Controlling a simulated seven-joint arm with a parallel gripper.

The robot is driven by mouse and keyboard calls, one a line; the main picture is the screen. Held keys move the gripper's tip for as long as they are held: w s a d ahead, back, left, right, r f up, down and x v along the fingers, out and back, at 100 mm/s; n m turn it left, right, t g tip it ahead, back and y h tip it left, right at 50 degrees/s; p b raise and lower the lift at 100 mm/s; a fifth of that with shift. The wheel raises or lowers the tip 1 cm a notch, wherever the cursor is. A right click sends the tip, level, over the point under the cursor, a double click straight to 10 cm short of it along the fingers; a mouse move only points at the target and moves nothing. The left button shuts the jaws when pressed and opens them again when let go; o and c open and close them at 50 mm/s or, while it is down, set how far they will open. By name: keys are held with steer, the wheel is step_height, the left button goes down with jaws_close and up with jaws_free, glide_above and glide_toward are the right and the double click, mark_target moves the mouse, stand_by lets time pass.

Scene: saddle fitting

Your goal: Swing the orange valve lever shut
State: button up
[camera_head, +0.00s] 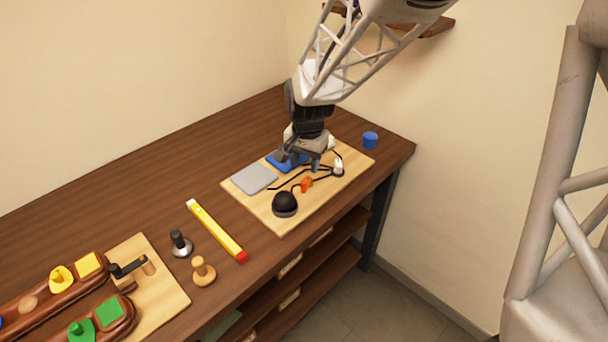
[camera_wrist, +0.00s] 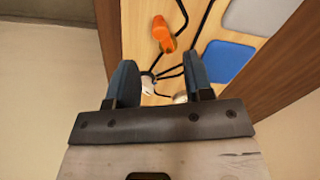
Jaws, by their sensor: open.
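The orange valve lever (camera_head: 306,184) is small and sits on a light wooden board (camera_head: 267,216), among thin black lines. In the wrist view the orange lever (camera_wrist: 162,32) lies ahead of the fingertips, near the top of the picture. My gripper (camera_head: 311,164) is above the far part of the board, behind the lever in the head view. In the wrist view my gripper (camera_wrist: 158,76) is open, with its two blue-grey fingers apart and nothing held between them. A white fitting (camera_wrist: 148,84) shows between the fingers. The lever and the fingers are apart.
The board also bears a grey pad (camera_head: 254,179), a blue pad (camera_head: 279,163), a black dome (camera_head: 285,203) and a white piece (camera_head: 338,168). A blue cup (camera_head: 370,140) stands right of it. Bare table lies behind.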

mark_target(304, 182)
steer(key=shift+f, duration=0.1)
steer(key=shift+w+a+f, duration=0.1)
steer(key=shift+f, duration=3.7)
steer(key=shift+c, duration=0.4)
jaws_close()
